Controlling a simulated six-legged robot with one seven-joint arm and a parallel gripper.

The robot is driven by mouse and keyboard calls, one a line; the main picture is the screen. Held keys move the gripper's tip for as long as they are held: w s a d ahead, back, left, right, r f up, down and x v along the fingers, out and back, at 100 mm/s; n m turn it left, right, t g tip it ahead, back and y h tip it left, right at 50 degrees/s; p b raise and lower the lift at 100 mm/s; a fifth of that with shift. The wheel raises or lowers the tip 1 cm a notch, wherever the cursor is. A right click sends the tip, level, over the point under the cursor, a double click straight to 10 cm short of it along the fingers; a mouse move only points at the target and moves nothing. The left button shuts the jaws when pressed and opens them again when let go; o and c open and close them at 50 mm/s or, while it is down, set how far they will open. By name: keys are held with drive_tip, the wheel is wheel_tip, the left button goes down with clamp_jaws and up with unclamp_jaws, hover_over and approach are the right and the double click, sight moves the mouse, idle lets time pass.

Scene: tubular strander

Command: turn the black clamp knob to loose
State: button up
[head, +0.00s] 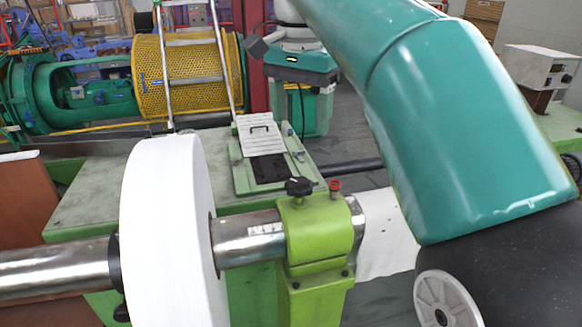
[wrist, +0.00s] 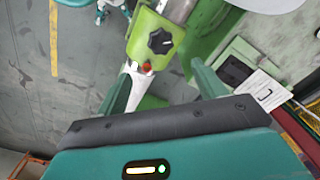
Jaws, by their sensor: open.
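The black clamp knob (head: 298,186) sits on top of the light green clamp block (head: 318,235), which holds the end of a steel shaft. In the wrist view the knob (wrist: 160,40) has a lobed rim and a white pointer mark, and is seen nearly from above. My gripper (wrist: 163,88) is open and empty, its teal fingers apart. The knob lies ahead of the fingers, not between them, with a visible gap.
A red button (head: 335,186) is beside the knob. A large white reel (head: 165,235) is on the steel shaft (head: 55,265) left of the clamp. A green bench with a hinged grey plate (head: 262,135) stands behind. A yellow perforated drum (head: 185,72) is farther back.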

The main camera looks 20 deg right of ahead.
sight(299, 183)
drive_tip(key=f, duration=1.3)
drive_tip(key=shift+w+d+f, duration=0.1)
drive_tip(key=shift+w+f, duration=0.1)
drive_tip(key=shift+w, duration=0.05)
drive_tip(key=c, duration=1)
